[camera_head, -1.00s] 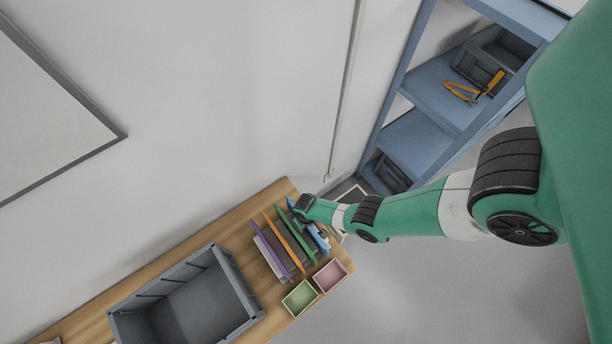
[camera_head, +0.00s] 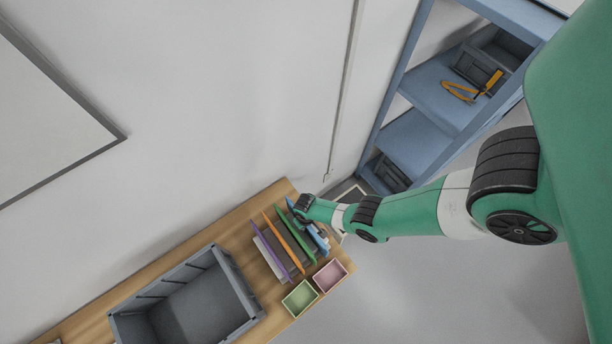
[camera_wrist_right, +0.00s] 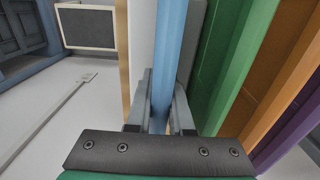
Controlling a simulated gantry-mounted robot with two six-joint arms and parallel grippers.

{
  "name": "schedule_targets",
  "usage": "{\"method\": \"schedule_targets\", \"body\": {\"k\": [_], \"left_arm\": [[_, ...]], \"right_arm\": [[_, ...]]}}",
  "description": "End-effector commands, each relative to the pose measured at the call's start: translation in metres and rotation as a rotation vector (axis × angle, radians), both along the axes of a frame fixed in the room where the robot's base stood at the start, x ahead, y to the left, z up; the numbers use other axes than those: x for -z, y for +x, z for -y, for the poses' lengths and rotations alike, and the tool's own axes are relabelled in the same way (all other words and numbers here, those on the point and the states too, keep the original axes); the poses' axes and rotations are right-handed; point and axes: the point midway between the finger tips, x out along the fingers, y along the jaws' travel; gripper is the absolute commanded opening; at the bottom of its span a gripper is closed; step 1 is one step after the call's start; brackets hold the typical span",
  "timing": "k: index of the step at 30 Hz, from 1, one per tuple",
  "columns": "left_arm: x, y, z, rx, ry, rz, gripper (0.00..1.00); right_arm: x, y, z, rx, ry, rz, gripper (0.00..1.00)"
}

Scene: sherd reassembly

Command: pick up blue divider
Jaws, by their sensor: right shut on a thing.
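The blue divider (camera_head: 319,236) stands at the right end of a row of dividers on the wooden table, partly hidden by my right arm. In the right wrist view the blue divider (camera_wrist_right: 168,60) runs upright between the two fingers of my right gripper (camera_wrist_right: 160,108). The fingers are shut on it, one on each side. In the head view my right gripper (camera_head: 306,216) is mostly hidden by its own wrist. My left gripper is not in view.
A green divider (camera_head: 295,234), an orange divider (camera_head: 289,241) and a purple divider (camera_head: 270,254) stand close to the left. A grey crate (camera_head: 228,262) is further left on the wooden table (camera_head: 262,204). A green box (camera_head: 300,298) and a pink box (camera_head: 330,276) sit in front. A blue shelf (camera_head: 420,140) stands behind.

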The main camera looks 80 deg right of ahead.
Motion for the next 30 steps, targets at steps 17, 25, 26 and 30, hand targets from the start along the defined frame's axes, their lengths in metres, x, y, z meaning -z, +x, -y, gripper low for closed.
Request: {"method": "schedule_targets", "body": {"k": [17, 25, 26, 30], "left_arm": [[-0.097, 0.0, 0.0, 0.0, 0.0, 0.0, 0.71], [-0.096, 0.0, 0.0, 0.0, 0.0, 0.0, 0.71], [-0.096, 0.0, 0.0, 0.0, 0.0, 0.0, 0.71], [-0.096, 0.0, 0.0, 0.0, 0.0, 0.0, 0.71]], "right_arm": [[-0.099, 0.0, 0.0, 0.0, 0.0, 0.0, 0.0], [-0.098, 0.0, 0.0, 0.0, 0.0, 0.0, 0.0], [-0.098, 0.0, 0.0, 0.0, 0.0, 0.0, 0.0], [-0.098, 0.0, 0.0, 0.0, 0.0, 0.0, 0.0]]}}
